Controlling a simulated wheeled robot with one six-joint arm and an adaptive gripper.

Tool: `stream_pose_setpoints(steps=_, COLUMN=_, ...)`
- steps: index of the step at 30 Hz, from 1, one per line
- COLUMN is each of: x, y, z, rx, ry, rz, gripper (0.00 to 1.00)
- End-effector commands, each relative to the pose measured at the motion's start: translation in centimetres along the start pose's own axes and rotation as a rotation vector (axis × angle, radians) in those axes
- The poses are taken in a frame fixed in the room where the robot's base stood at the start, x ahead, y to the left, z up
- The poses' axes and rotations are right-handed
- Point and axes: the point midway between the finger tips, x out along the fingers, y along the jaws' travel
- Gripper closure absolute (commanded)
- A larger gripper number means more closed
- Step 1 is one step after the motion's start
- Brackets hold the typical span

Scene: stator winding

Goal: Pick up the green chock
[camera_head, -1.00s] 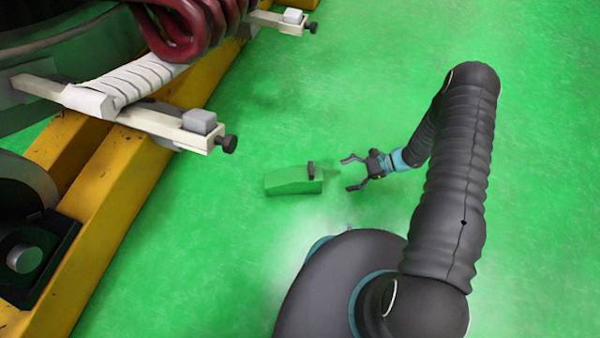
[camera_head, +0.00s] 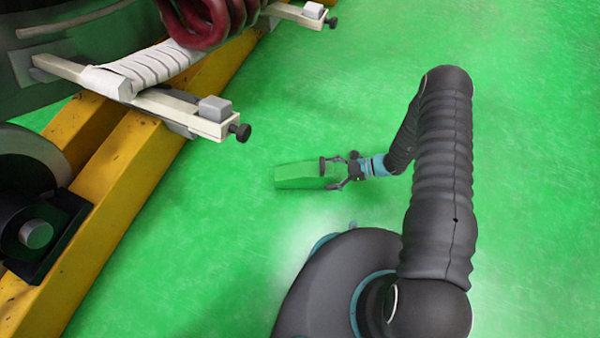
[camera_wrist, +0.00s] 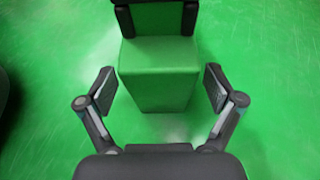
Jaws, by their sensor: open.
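The green chock (camera_head: 297,176) lies on the green floor in the head view, left of my gripper (camera_head: 338,172). In the wrist view, the chock (camera_wrist: 160,72) is centred ahead of my open gripper (camera_wrist: 159,92), with one finger on each side. Gaps show between the fingers and the block. The dark handle (camera_wrist: 156,17) is at the top of the wrist view.
A yellow steel frame (camera_head: 112,190) stands at the left, carrying a large machine with a white-wrapped bar (camera_head: 160,67) and red coils (camera_head: 212,18). A clamp bar (camera_head: 205,120) juts out from it toward the chock.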

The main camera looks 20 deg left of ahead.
Motion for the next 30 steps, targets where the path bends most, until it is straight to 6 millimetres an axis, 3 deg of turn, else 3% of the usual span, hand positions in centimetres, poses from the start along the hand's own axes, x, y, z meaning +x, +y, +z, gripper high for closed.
stream_pose_setpoints(steps=6, x=2.8, y=-0.1, z=0.1, rx=-0.001, ry=0.000, rz=0.001, gripper=0.08)
stream_pose_setpoints(steps=15, x=3.2, y=-0.2, z=0.1, rx=0.000, ry=0.000, rz=-0.001, gripper=0.08)
stream_pose_setpoints(steps=17, x=3.2, y=-0.2, z=0.1, rx=0.000, ry=0.000, rz=0.000, gripper=0.21)
stream_pose_setpoints(steps=23, x=3.2, y=-0.2, z=0.1, rx=0.000, ry=0.000, rz=0.000, gripper=0.71)
stream_pose_setpoints(steps=26, x=3.2, y=-0.2, z=0.1, rx=0.000, ry=0.000, rz=0.000, gripper=0.74)
stream_pose_setpoints(steps=27, x=3.2, y=-0.2, z=0.2, rx=-0.001, ry=-0.001, rz=0.000, gripper=0.80)
stream_pose_setpoints(steps=30, x=3.2, y=-0.2, z=0.2, rx=-0.001, ry=-0.001, rz=0.000, gripper=0.81)
